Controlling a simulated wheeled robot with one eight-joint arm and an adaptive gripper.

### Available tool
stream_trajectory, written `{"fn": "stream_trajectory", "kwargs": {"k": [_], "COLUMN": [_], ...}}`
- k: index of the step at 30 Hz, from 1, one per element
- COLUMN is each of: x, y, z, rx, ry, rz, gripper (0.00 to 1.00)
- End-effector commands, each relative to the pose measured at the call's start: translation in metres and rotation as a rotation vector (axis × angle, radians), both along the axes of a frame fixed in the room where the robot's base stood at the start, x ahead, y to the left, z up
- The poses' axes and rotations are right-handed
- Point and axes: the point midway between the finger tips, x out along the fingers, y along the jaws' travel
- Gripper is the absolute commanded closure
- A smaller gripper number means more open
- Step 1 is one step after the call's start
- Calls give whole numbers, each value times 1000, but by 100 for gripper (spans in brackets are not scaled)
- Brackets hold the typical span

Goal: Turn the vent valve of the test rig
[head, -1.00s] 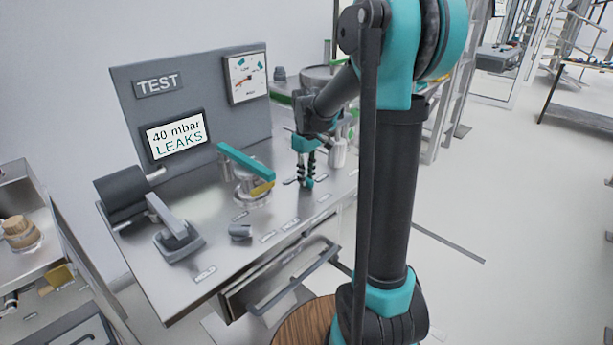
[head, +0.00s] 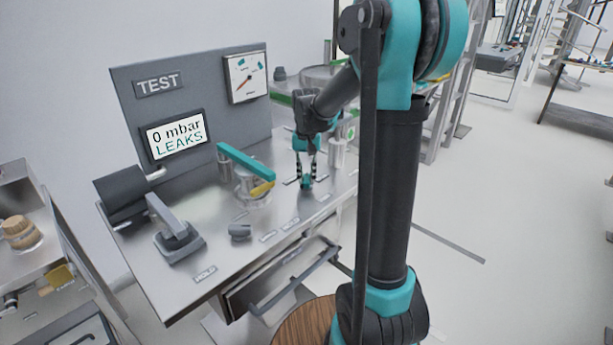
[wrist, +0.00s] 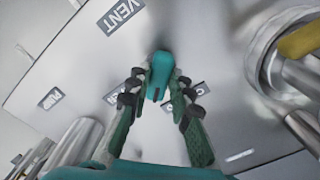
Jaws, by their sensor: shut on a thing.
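My gripper (head: 307,174) points straight down at the right part of the steel bench top. It is shut on the teal handle of the vent valve (wrist: 159,70), which lies between the two fingers in the wrist view. A "VENT" label (wrist: 122,14) lies on the bench beyond the handle. The fingers hide part of the small labels around the valve. The test rig's display (head: 176,134) reads "0 mbar LEAKS". The dial gauge (head: 246,75) on the panel has its needle toward the lower left.
A clamp fixture with a teal lever (head: 246,162) stands left of my gripper, close by. A grey lever (head: 168,220) and a small grey knob (head: 240,231) stand further left. Metal cylinders (head: 337,153) stand just behind my gripper.

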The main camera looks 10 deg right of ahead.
Motion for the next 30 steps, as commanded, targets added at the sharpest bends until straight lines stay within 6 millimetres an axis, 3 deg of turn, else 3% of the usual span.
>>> {"fn": "stream_trajectory", "kwargs": {"k": [18,30], "x": [0,1], "y": [0,0], "z": [0,0], "rx": [0,0], "ry": [-1,-1], "rz": [-547,-726], "gripper": [100,100]}}
